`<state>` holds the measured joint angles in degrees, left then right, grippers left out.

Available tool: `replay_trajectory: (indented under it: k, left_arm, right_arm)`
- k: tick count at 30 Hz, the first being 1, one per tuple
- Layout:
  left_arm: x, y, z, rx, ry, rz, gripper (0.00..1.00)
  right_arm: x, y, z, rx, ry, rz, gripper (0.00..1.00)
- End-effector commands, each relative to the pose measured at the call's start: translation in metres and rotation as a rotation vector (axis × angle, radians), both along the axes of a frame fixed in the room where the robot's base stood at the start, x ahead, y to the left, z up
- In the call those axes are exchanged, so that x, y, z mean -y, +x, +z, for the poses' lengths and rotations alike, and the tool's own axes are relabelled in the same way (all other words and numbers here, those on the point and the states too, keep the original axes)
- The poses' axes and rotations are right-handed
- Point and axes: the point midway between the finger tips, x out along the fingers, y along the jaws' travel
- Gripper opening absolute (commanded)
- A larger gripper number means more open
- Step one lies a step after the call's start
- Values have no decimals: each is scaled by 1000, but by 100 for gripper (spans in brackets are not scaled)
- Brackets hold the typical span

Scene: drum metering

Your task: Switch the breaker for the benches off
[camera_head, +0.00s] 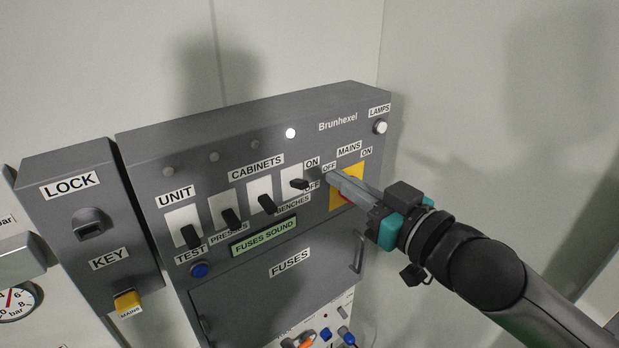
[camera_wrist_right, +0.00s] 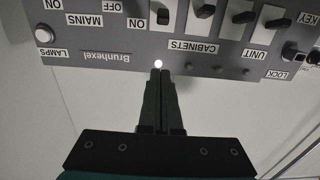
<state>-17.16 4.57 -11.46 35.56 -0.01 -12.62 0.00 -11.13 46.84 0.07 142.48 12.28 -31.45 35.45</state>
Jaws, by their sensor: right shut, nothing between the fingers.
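The breaker for the benches (camera_head: 299,184) is the rightmost of a row of black levers on white plates, above the BENCHES label (camera_head: 292,202). Its lever sits higher on its plate than the others, and ON and OFF labels stand to its right. The lamp (camera_head: 291,133) above it is lit; it also shows in the wrist view (camera_wrist_right: 158,64). My right gripper (camera_head: 331,176) is shut and empty, its tips just right of that breaker and in front of the yellow mains plate (camera_head: 338,197). Contact cannot be told. My left gripper is not in view.
Other breaker levers (camera_head: 266,204) hang low to the left, with unlit lamps above. A partly hidden red mains handle, a LAMPS button (camera_head: 380,127) and a blue button (camera_head: 199,269) are close by. The lock box (camera_head: 82,215) stands at left. Clear wall lies above.

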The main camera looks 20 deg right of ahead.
Motion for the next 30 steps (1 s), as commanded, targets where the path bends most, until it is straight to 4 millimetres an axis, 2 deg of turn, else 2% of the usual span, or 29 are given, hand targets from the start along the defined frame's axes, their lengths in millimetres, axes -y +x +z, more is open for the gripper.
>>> replay_trajectory:
  k: [20,24,30]
  left_arm:
    - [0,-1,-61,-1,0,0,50]
    - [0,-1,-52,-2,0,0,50]
    - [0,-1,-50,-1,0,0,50]
  right_arm:
    - [-8,23,-4,4,-2,-1,0]
    - [-14,40,1,0,4,-2,0]
    - [-23,65,1,1,3,-1,0]
